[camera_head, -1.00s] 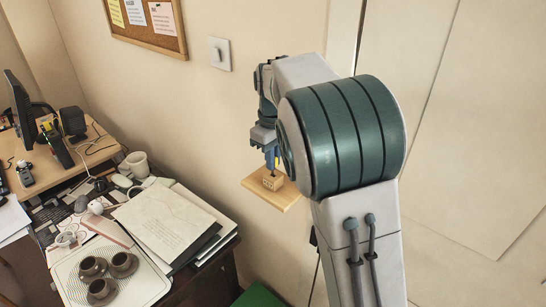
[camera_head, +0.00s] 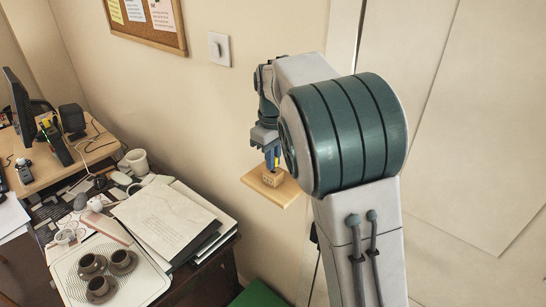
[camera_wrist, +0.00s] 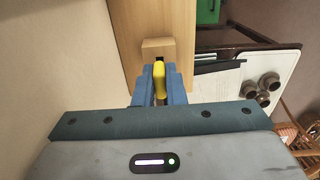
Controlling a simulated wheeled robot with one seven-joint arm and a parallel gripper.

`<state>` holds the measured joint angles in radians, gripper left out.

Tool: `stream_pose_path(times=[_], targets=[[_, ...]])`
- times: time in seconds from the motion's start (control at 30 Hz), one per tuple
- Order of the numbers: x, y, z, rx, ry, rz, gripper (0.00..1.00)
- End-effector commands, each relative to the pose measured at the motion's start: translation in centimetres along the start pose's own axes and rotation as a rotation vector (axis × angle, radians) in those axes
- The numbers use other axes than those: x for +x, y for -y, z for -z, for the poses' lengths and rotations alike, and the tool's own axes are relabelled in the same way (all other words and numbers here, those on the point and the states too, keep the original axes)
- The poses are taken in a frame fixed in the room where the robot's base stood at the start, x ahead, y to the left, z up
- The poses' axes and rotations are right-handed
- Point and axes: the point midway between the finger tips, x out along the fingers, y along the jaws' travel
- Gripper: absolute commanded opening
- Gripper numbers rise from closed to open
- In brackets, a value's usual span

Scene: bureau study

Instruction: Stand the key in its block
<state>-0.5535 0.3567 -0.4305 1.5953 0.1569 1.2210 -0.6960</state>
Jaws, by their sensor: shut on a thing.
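My gripper (camera_wrist: 160,92) is shut on the key (camera_wrist: 159,82), whose yellow head shows between the two blue fingers in the wrist view. The small wooden block (camera_wrist: 158,47) lies just beyond the fingertips, with a dark opening or shaft at its near edge. In the head view the block (camera_head: 272,180) sits on a light wooden shelf (camera_head: 262,192), and my gripper (camera_head: 272,158) is right above it, pointing down. The key's lower end is hidden, so I cannot tell how deep it is in the block.
A cluttered desk (camera_head: 205,290) stands left of the shelf, with papers (camera_head: 165,220), a white tray (camera_head: 140,284) with dark cups, and a white mug (camera_head: 137,161). A wall lies behind the shelf. A green box (camera_head: 258,296) is below.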

Motion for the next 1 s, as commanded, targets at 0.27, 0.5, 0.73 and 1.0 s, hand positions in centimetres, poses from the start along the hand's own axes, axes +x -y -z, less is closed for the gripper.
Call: stream_pose_path(times=[0.27,0.5,0.73,1.0], targets=[[0.0,0.0,0.0,0.000,0.000,0.000,0.00],[0.4,0.0,0.0,0.000,0.000,0.000,0.00],[0.9,0.0,0.0,0.000,0.000,0.001,0.00],[0.9,0.0,0.0,0.000,0.000,0.000,0.36]])
